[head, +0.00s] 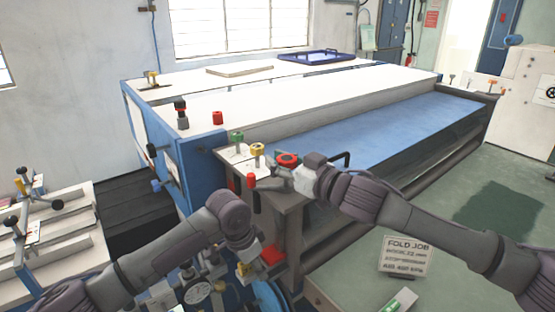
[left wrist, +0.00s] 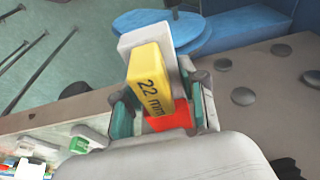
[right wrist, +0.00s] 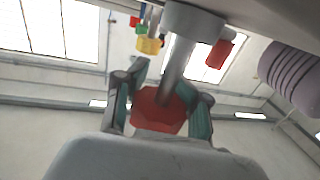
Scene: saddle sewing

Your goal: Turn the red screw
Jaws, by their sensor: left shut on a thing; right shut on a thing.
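The red screw (head: 288,159) stands at the near corner of the blue-topped machine. In the right wrist view its red hexagonal head (right wrist: 158,110) sits on a grey shaft between the fingers of my right gripper (right wrist: 165,92), which is shut on it. In the head view my right gripper (head: 300,174) reaches it from the right. My left gripper (left wrist: 155,100) is shut on a yellow block marked "22 mm" (left wrist: 150,82), with a pale plate behind it. A red piece (left wrist: 170,118) shows beside the block. In the head view this gripper (head: 248,260) is low by the machine's corner.
Green (head: 237,137) and yellow (head: 257,149) knobs stand beside the red screw. A red-topped handle (head: 251,181) hangs at the corner edge. A bench with clamps (head: 50,240) is at left. A "FOLD JOB" sign (head: 406,256) stands at lower right.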

